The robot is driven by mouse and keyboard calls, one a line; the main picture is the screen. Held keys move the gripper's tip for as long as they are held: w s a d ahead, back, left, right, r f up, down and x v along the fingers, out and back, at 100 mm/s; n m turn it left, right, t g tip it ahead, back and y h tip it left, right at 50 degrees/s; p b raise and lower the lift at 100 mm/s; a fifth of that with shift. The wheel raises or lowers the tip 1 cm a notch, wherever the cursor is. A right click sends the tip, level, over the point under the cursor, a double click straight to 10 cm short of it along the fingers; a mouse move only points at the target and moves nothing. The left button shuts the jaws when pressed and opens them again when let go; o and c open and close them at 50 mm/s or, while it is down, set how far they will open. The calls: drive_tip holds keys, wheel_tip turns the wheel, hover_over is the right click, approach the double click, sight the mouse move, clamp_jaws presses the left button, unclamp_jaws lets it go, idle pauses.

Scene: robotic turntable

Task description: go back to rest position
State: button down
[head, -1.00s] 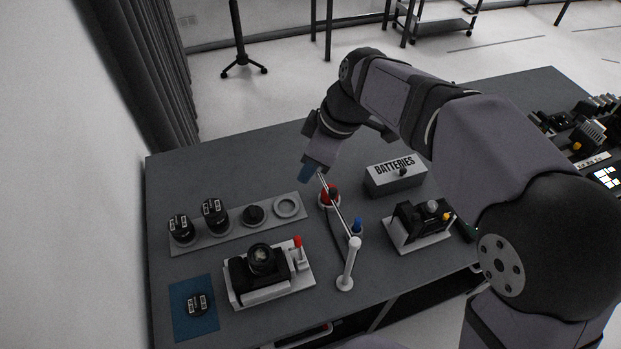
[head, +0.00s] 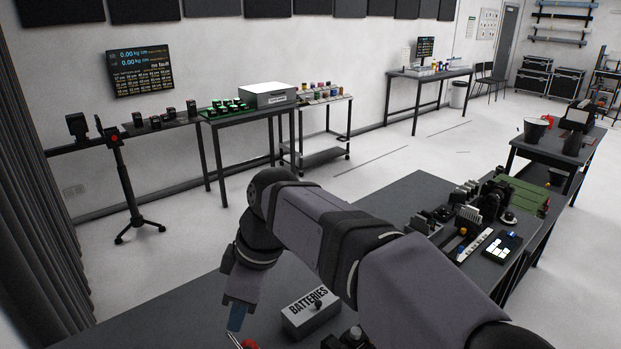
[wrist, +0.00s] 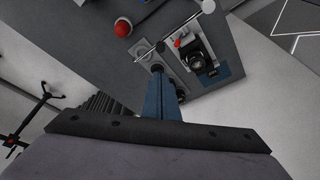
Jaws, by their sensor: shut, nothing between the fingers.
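My gripper (head: 237,318) hangs low over the dark table (head: 185,312), left of the batteries box (head: 311,313) in the head view. Its blue fingers are together and empty. In the wrist view my gripper (wrist: 162,80) points over the table; a thin rod shows beyond the tips, and I cannot tell its distance from them. My arm is bent and reaches out over the table.
The wrist view shows a red dome (wrist: 122,27), a white post top (wrist: 207,5) and a camera (wrist: 197,60) on a pale plate. In the head view, electronic parts (head: 465,215) stand on the table's right side. A tripod (head: 125,175) stands beyond the table.

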drive_tip(key=w+d+f+m+h, duration=0.1)
drive_tip(key=d+f+m, duration=0.35)
drive_tip(key=d, duration=0.35)
drive_tip(key=d+f+m+h, duration=0.1)
drive_tip(key=d+f+m, duration=0.35)
drive_tip(key=d, duration=0.35)
drive_tip(key=s+d+f+m, duration=0.4)
drive_tip(key=s+d+f, duration=0.1)
drive_tip(key=d, duration=0.2)
drive_tip(key=s+d+f+m+h, duration=0.1)
drive_tip(key=s+d+f+m, duration=0.3)
drive_tip(key=d, duration=0.4)
drive_tip(key=shift+s+f+m+h, duration=0.3)
drive_tip(key=shift+s+f+m, duration=0.1)
drive_tip(key=shift+s+f, duration=0.3)
